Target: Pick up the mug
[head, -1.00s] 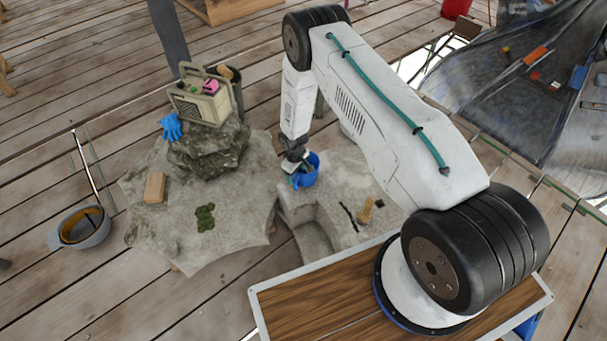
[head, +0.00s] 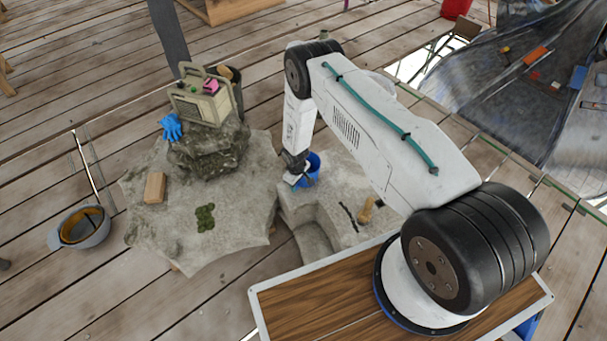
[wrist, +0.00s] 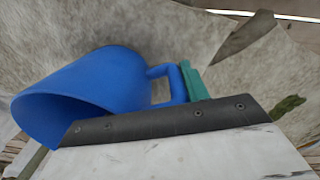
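The blue mug (head: 313,167) is on the pale stone block in the head view, partly hidden by my gripper (head: 297,178). In the wrist view the mug (wrist: 95,92) fills the left and middle, its opening toward the lower left and its handle toward the right. A green finger (wrist: 194,82) of my gripper is right beside the outer side of the handle; whether it touches is unclear. The dark edge of my gripper's body covers the mug's lower part. The other finger is not clearly visible, so I cannot tell whether the gripper is closed.
A wooden-handled tool (head: 366,212) lies on the block, right of the mug.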

